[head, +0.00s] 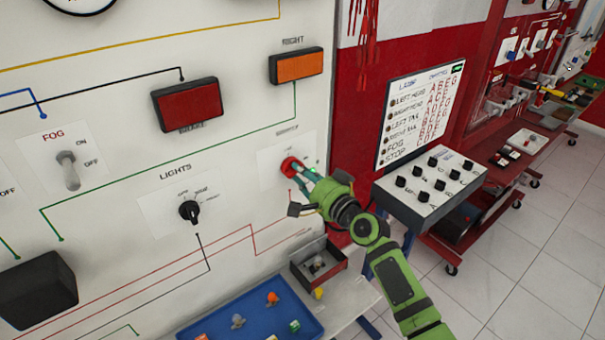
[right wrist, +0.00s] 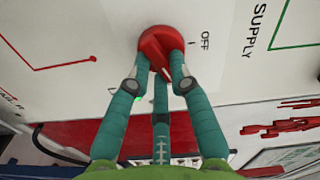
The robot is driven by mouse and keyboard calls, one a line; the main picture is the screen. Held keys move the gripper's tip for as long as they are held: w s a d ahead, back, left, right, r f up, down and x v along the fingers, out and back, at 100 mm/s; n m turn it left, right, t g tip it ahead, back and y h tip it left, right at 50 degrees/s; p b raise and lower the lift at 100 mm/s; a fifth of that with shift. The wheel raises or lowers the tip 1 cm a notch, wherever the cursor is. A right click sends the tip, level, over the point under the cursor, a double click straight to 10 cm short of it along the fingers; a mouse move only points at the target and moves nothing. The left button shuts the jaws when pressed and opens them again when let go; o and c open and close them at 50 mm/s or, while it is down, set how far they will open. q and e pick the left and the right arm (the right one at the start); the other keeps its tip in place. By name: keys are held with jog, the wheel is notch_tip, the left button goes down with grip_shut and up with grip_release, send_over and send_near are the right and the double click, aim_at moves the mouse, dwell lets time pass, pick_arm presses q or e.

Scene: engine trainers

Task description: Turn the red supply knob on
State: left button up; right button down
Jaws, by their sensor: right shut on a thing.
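The red supply knob (head: 290,166) sits on a white plate at the right side of the white panel in the head view. It also shows at the top of the right wrist view (right wrist: 160,42), with the word OFF (right wrist: 206,40) to its right and SUPPLY printed further right. My right gripper (head: 305,172) is shut on the knob, with its teal fingers (right wrist: 157,70) on both sides of it. The fingers partly cover the knob, and I cannot tell its exact pointer direction. My left gripper is not in view.
The black lights knob (head: 189,211) and the fog switch (head: 70,172) are on the panel to the left. Below are a blue tray (head: 255,322) with small parts and an open box (head: 318,266). A sloped console (head: 428,184) stands to the right of my arm.

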jog(key=shift+f+m+p, duration=0.1)
jog(key=shift+m+p, duration=0.25)
jog(key=shift+m, duration=1.95)
jog(key=c, duration=1.1)
grip_release()
jog(key=shift+s, duration=0.1)
jog(key=v, duration=1.2)
